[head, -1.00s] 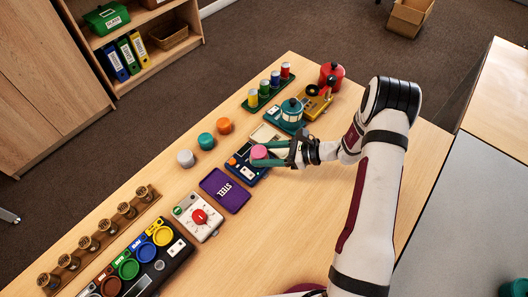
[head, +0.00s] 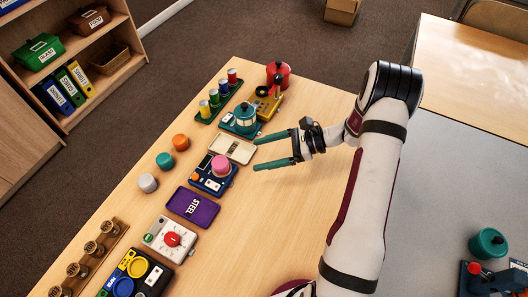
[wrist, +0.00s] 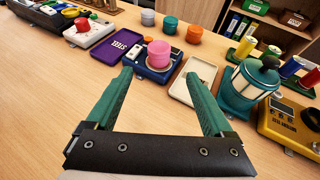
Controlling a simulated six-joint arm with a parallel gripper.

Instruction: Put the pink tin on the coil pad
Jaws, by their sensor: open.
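The pink tin (head: 221,164) stands upright on a dark blue device (head: 207,185) with small buttons and a screen. In the wrist view the pink tin (wrist: 158,52) rests on the right part of the blue device (wrist: 143,69). I cannot make out a coil marking; the tin covers that part. My gripper (head: 256,154) is open and empty, with green fingers, to the right of the tin and apart from it. In the wrist view the tin shows beyond and between the fingertips (wrist: 158,75).
A cream tray (head: 232,150) and a teal lantern-like pot (head: 245,117) stand behind the blue device. A purple STEEL plate (head: 191,206) lies in front. Grey (head: 147,183), teal (head: 164,161) and orange (head: 181,142) tins stand to the left.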

